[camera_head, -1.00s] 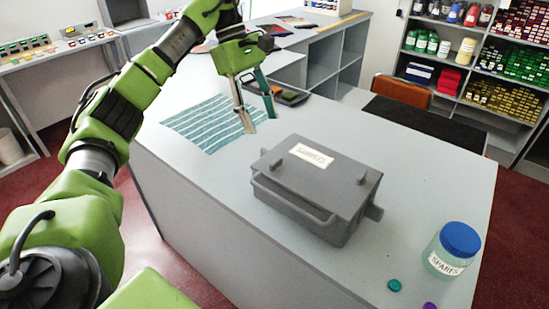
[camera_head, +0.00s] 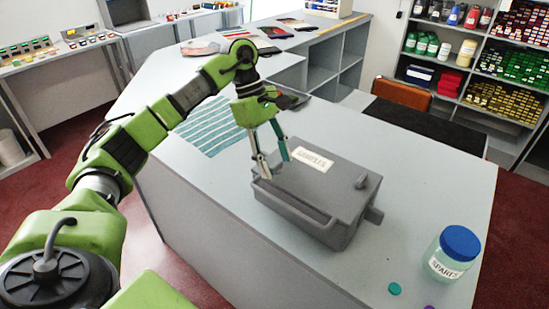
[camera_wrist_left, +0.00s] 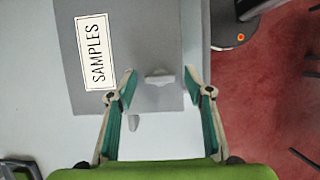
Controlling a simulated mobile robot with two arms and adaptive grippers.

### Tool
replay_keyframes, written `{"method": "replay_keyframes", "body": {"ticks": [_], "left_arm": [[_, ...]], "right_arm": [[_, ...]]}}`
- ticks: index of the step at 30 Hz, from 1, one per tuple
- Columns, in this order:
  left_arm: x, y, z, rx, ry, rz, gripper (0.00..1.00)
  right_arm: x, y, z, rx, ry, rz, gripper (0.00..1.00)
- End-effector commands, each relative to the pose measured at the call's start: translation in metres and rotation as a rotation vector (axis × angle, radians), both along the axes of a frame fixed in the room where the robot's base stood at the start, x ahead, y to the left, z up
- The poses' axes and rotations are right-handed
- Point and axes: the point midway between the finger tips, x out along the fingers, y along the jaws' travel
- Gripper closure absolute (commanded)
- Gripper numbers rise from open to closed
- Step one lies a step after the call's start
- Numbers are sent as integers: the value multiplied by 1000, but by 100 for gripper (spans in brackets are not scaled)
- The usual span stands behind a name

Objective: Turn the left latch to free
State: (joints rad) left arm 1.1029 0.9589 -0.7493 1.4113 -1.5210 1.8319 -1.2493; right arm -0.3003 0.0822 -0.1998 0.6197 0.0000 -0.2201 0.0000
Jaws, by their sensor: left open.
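The grey box (camera_head: 335,190) with a SAMPLES label (camera_head: 313,160) sits on the counter. My left gripper (camera_head: 273,166) is open over the left end of its lid and hides the left latch in the head view. In the left wrist view the latch (camera_wrist_left: 160,79) is a small grey bar, lying crosswise between and slightly ahead of the open fingers (camera_wrist_left: 160,73). The fingers look apart from it; the height gap is hard to tell. The other latch (camera_head: 361,181) stands at the lid's right side. My right gripper is not in view.
A jar labelled SPARES (camera_head: 452,254) with a blue lid stands at the counter's right front, near a teal disc (camera_head: 395,288). A striped teal cloth (camera_head: 208,128) lies left of the box. A dark tray (camera_head: 292,100) lies behind my gripper.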

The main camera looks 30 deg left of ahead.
Motion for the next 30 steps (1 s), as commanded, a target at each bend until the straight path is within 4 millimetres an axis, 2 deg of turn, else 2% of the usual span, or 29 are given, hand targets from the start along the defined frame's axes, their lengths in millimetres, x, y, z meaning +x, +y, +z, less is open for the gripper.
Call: {"method": "replay_keyframes", "body": {"ticks": [2, 6, 19, 30], "left_arm": [[0, 0, 0, 0, 0, 0, 55], [0, 0, 0, 0, 0, 0, 91], [-1, 1, -1, 1, -1, 55, 91], [-3, 1, -3, 2, -2, 328, 91]], "right_arm": [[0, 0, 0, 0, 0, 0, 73], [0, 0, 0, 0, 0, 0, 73], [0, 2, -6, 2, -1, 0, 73], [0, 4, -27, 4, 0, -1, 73]]}}
